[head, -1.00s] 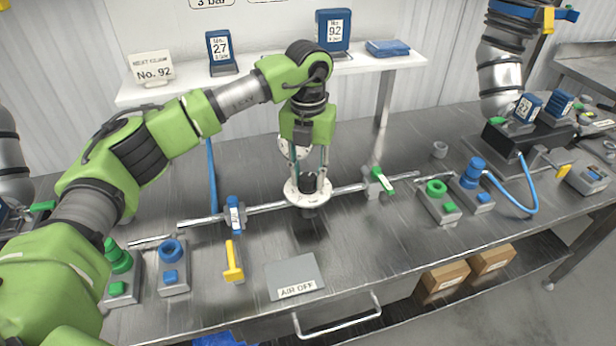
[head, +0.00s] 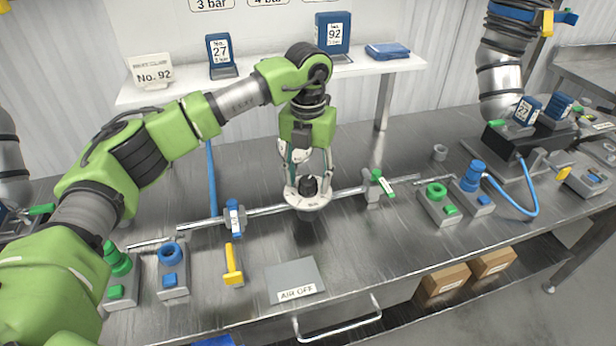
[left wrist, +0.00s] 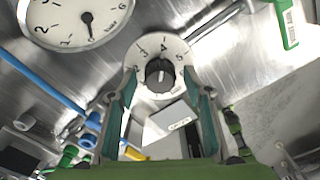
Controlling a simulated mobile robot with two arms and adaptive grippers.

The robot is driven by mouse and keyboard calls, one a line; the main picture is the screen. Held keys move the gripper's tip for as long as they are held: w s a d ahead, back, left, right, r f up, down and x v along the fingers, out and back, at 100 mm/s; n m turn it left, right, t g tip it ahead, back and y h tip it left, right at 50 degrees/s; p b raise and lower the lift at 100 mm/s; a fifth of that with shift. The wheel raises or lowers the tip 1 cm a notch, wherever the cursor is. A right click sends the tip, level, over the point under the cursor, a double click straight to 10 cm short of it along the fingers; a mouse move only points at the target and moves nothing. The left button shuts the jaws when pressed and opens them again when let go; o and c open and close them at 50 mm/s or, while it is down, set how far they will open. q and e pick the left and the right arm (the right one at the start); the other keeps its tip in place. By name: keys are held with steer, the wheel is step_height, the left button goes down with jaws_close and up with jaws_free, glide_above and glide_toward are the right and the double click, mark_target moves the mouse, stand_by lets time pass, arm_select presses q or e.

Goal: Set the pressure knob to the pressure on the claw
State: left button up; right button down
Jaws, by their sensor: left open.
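The black pressure knob (head: 308,185) sits on a round white dial (head: 318,203) in the pipe line; the left wrist view shows the knob (left wrist: 159,77) with printed numbers, 2 to 5 legible, around it. Its exact setting is unclear. My left gripper (head: 308,172) points down over the dial, open, one finger on each side of the knob and apart from it. A pressure gauge (left wrist: 62,17) fills the wrist view's upper left corner. The card (head: 151,73) reads No. 92. A blue No. 92 label stand (head: 333,33) is on the shelf; its pressure line is too small to read surely. My right gripper is out of view.
A green-handled valve (head: 384,182) is right of the dial, and a blue-handled one (head: 234,216) left. Green and blue ports stand on both sides. A yellow handle (head: 232,265) and the AIR OFF plate (head: 292,275) lie nearer.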

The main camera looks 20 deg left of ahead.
mark_target(308, 180)
arm_select(q)
step_height(308, 180, up, 12)
stand_by(0.5)
